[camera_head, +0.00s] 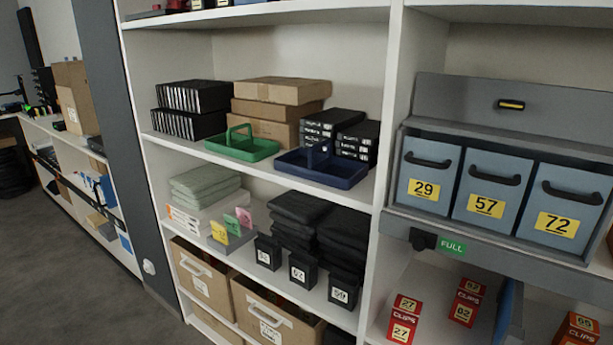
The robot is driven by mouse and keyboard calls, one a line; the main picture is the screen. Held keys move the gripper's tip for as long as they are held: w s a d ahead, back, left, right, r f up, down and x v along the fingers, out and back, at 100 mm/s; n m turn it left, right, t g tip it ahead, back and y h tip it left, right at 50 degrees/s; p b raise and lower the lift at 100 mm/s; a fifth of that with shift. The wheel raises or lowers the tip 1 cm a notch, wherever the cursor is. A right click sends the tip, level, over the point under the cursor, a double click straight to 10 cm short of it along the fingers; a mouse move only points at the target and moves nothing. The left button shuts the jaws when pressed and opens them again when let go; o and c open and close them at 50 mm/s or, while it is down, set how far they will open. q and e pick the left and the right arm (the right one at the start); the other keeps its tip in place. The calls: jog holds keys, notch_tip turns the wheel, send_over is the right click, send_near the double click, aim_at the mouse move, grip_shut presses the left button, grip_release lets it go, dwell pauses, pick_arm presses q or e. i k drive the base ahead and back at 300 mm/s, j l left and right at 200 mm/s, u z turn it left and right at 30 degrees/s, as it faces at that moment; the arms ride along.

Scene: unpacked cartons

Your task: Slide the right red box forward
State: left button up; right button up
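Red boxes marked CLIPS stand on the lower shelf of the right-hand bay. The rightmost red box (577,330) is at the bottom right, cut off by the frame's lower edge, with the number 66 on its top label. Another red box (404,318), marked 27, stands at the left of this shelf. A third red box (466,302), marked 62, stands farther back, between them. Neither of my grippers shows in the head view.
A blue-grey upright panel (510,312) stands between the middle and rightmost red boxes. Above is a grey unit with blue bins (484,190) numbered 29, 57 and 72, and a green FULL tag (452,246). Bare shelf lies around the left red boxes.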

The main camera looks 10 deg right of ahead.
aim_at(470, 293)
jog(key=z, duration=1.5)
jog(key=i+j+z, duration=0.15)
jog(key=j+z, duration=0.25)
jog(key=j, duration=0.85)
jog(key=j+z, duration=0.4)
jog(key=j, duration=0.85)
